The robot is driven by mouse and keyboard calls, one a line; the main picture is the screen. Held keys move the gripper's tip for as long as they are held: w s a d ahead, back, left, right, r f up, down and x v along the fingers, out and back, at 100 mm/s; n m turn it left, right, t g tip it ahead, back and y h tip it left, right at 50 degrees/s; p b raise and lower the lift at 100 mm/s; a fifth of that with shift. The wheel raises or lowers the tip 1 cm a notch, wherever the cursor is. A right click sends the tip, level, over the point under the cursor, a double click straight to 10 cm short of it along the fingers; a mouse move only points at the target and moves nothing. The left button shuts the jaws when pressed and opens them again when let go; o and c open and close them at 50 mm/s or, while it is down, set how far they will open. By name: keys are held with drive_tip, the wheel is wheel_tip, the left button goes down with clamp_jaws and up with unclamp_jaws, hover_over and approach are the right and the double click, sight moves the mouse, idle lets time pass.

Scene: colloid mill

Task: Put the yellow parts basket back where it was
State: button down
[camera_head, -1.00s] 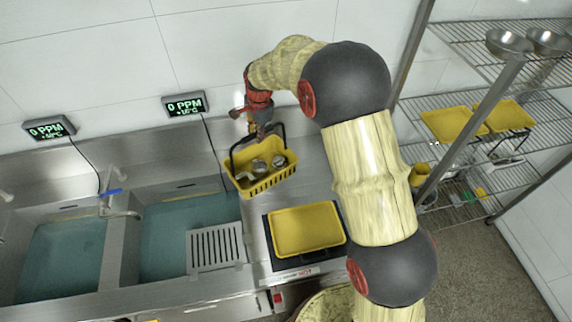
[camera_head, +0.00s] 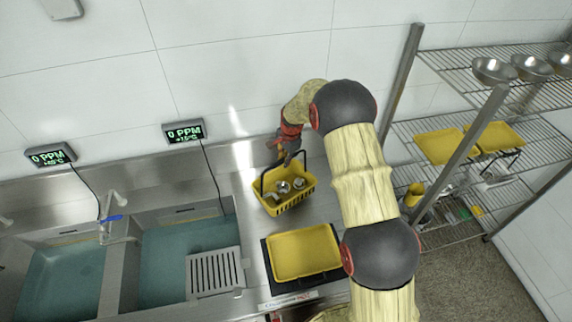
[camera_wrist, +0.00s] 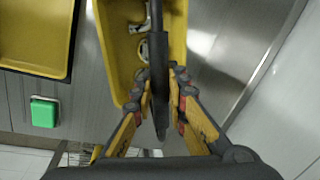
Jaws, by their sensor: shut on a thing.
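The yellow parts basket (camera_head: 286,200) has a black handle and several metal parts inside. In the head view it is at the steel counter, right of the sinks and behind the yellow tray. My gripper (camera_head: 291,158) is above it, shut on the handle. The wrist view shows the black handle running between my fingers (camera_wrist: 160,100) and the yellow basket (camera_wrist: 118,60) beyond them. I cannot tell whether the basket's base touches the counter.
A yellow tray (camera_head: 303,253) lies on a dark plate in front of the basket. Sinks (camera_head: 180,245) with water are to the left. A wire shelf rack (camera_head: 480,140) with yellow trays and metal bowls stands to the right. Bare counter (camera_head: 240,190) shows left of the basket.

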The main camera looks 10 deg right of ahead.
drive_tip(key=shift+w+d+f, duration=0.1)
drive_tip(key=shift+d+f, duration=0.3)
drive_tip(key=shift+f, duration=0.15)
wheel_tip(320, 180, down, 3)
drive_tip(key=shift+w+r+p, duration=0.1)
drive_tip(key=shift+r+p, duration=0.05)
drive_tip(key=shift+p, duration=0.65)
drive_tip(key=c, duration=1.8)
unclamp_jaws()
drive_tip(key=shift+o, duration=0.2)
